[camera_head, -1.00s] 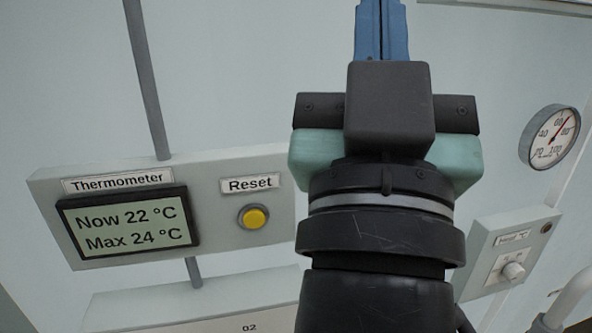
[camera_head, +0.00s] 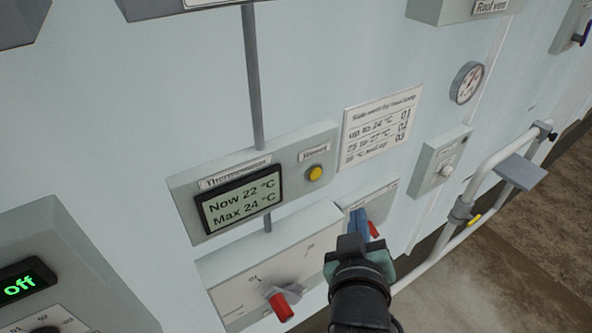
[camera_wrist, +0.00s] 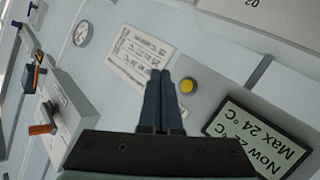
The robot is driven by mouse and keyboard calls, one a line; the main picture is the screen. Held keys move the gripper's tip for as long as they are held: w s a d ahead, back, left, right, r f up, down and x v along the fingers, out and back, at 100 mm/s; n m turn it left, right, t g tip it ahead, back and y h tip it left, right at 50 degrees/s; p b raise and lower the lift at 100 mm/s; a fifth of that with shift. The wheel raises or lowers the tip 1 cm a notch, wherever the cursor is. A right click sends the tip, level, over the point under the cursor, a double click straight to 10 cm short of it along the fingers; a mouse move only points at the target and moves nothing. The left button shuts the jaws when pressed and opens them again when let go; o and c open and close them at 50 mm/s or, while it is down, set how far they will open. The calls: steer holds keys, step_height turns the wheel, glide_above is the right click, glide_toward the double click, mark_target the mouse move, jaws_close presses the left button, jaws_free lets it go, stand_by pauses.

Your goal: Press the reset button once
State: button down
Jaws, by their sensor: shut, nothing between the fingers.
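The yellow reset button (camera_head: 315,173) sits in a grey ring on the right part of the thermometer box (camera_head: 190,212), under a "Reset" label. The box's display (camera_head: 238,199) reads Now 22 °C, Max 24 °C. My gripper (camera_head: 357,215) is shut and empty, its blue fingers below and right of the button in the head view. In the wrist view the button (camera_wrist: 187,86) shows just right of the shut fingertips (camera_wrist: 163,75). The fingers look apart from the button; the exact gap cannot be told.
Below the thermometer box is a box with a red-tipped rotary switch (camera_head: 282,301). A side-vent sign (camera_head: 381,127) hangs right of the button. A white rail (camera_head: 480,190) stands out at the right. A panel reading "off" (camera_head: 20,285) is at the lower left.

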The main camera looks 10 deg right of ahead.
mark_target(315, 174)
steer(key=shift+d+f, duration=0.1)
steer(key=shift+d, duration=0.05)
steer(key=shift+w, duration=0.1)
steer(key=w+a, duration=0.3)
steer(key=w, duration=0.5)
steer(key=shift+w+a, duration=0.1)
steer(key=shift+w, duration=0.1)
stand_by(2.1)
steer(key=shift+w+a, duration=0.1)
steer(key=shift+w, duration=0.2)
steer(key=shift+w+a, duration=0.15)
steer(key=shift+w, duration=0.2)
stand_by(0.6)
stand_by(0.3)
steer(key=shift+s+d, duration=0.3)
steer(key=shift+s, duration=0.45)
steer(key=shift+s, duration=0.1)
